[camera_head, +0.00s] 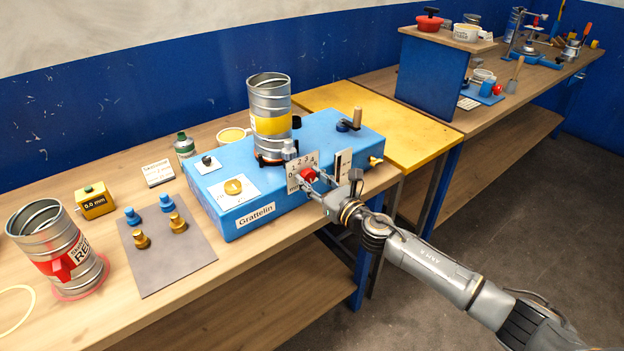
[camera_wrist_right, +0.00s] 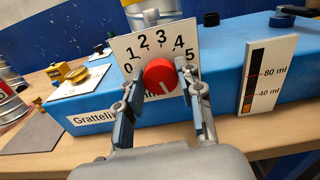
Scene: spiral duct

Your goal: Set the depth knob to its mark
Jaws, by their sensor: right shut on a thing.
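The depth knob (camera_wrist_right: 160,75) is red and sits on the front of the blue Grattelin machine (camera_head: 265,200). Its white pointer line faces down and slightly right in the wrist view. Behind it is a white scale plate (camera_wrist_right: 138,46) with numbers 0 to 5; the lower part of the plate is partly hidden by my fingers. My right gripper (camera_head: 311,181) has one finger on each side of the knob and is shut on it; it also shows in the wrist view (camera_wrist_right: 158,82). I cannot make out a separate target mark. My left gripper is not in view.
A black scale marked 80 ml and 40 ml (camera_wrist_right: 257,73) is right of the knob. A steel duct (camera_head: 268,95) stands on the machine. Floor is open in front.

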